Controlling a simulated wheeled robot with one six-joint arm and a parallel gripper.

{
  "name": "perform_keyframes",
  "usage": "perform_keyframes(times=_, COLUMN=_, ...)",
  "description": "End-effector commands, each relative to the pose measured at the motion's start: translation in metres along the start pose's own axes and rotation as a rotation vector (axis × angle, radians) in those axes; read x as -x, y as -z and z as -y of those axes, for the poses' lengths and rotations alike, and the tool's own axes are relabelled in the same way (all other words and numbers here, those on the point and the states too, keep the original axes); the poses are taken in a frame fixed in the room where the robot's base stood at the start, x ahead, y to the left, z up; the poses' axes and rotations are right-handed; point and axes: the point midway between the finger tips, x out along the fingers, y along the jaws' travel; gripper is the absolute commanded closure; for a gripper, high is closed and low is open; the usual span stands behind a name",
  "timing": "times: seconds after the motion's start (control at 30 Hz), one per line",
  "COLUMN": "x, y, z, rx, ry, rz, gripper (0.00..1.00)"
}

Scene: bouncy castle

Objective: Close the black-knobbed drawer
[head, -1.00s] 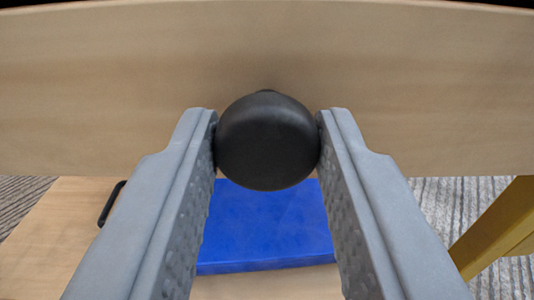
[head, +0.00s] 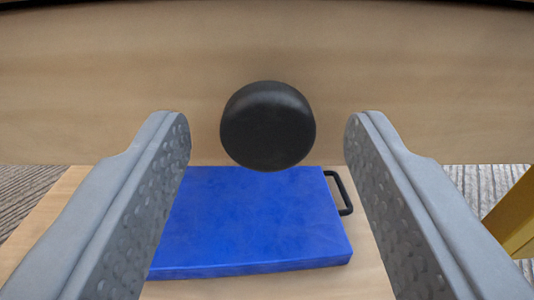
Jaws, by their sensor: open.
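The black round knob (head: 268,126) sits on the pale wooden drawer front (head: 120,90), which spans the upper part of the head view. My gripper (head: 268,130) is open, with one grey finger on each side of the knob and a clear gap on both sides. The fingers do not touch the knob. The drawer's inside and the rest of its cabinet are not clearly visible, so I cannot tell how far it stands out.
Below the drawer front lies a blue slab (head: 250,220) with a black handle (head: 342,192) on a pale wooden surface (head: 300,286). A yellow post (head: 518,215) stands at the right edge. Grey striped flooring (head: 25,190) shows at both sides.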

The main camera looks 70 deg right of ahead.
Motion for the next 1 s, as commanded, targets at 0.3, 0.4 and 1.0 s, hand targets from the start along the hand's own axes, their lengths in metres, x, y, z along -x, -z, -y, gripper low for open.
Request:
perform_keyframes(times=0.3, x=0.063, y=0.0, z=0.001, rx=0.002, ry=0.005, rz=0.001, gripper=0.48)
perform_keyframes(times=0.4, x=0.083, y=0.0, z=0.001, rx=0.003, ry=0.005, rz=0.001, gripper=0.48)
perform_keyframes(times=1.0, x=0.156, y=0.0, z=0.0, rx=0.001, ry=0.001, rz=0.0, gripper=0.48)
